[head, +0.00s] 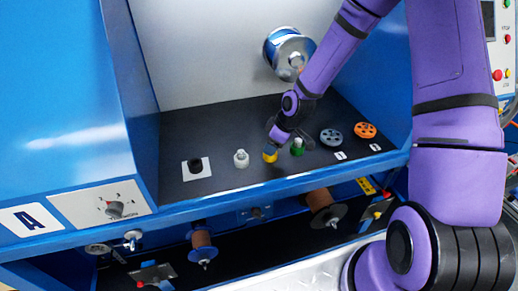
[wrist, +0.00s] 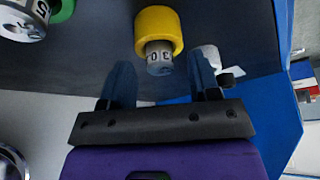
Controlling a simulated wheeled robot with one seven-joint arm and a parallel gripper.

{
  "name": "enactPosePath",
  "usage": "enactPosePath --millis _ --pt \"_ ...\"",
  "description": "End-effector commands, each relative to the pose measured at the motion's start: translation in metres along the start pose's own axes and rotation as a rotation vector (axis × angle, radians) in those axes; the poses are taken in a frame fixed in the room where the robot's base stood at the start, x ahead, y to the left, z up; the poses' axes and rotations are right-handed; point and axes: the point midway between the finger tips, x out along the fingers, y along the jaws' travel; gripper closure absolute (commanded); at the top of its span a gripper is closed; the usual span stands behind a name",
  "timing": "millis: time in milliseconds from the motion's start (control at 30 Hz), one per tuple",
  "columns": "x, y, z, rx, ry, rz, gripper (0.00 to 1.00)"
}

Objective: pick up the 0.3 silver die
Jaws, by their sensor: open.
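The silver die (wrist: 159,58) shows in the wrist view as a short grey cylinder with dark digits that seem to read 0.3 upside down. It sits in a yellow round collar (wrist: 158,28). In the head view the yellow collar (head: 270,156) stands on the dark shelf, and my gripper hides most of the die. My gripper (wrist: 161,64) is open and empty, its two dark fingers on either side of the die in the picture, with gaps. Whether the fingertips reach the die's depth is unclear. In the head view my gripper (head: 272,147) is right over the collar.
A green-collared die (head: 297,147) stands close on the right, and a white one (head: 241,159) on the left. A black piece (head: 195,165) is farther left. Grey (head: 331,137) and orange (head: 365,130) pulleys lie on the right. A spool (head: 287,52) is on the back wall.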

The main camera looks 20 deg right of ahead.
Motion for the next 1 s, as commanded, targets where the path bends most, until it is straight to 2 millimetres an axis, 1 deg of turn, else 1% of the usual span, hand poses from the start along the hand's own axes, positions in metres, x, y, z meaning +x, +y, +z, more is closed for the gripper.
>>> enactPosePath --millis 100,300,333,367,400,467,500,567,867,1000 --pt "0.0033 0.0011 0.0062 0.001 -0.001 0.000 0.44" --pt "0.0035 0.0012 0.0062 0.001 0.000 0.001 0.44" --pt "0.0035 0.0012 0.0062 0.001 0.000 0.001 0.46" --pt "0.0035 0.0012 0.0061 0.001 0.000 0.001 0.53" --pt "0.0035 0.0011 0.0061 0.001 0.000 0.001 0.62" --pt "0.0035 0.0011 0.0060 0.001 0.000 0.001 0.76" --pt "0.0034 0.0011 0.0060 0.001 0.000 0.001 0.85" --pt "0.0034 0.0011 0.0060 0.001 0.000 0.001 0.99" --pt "0.0030 0.0011 0.0051 0.001 0.000 0.001 1.00" --pt "0.0009 0.0008 0.0008 -0.001 0.001 0.002 1.00"
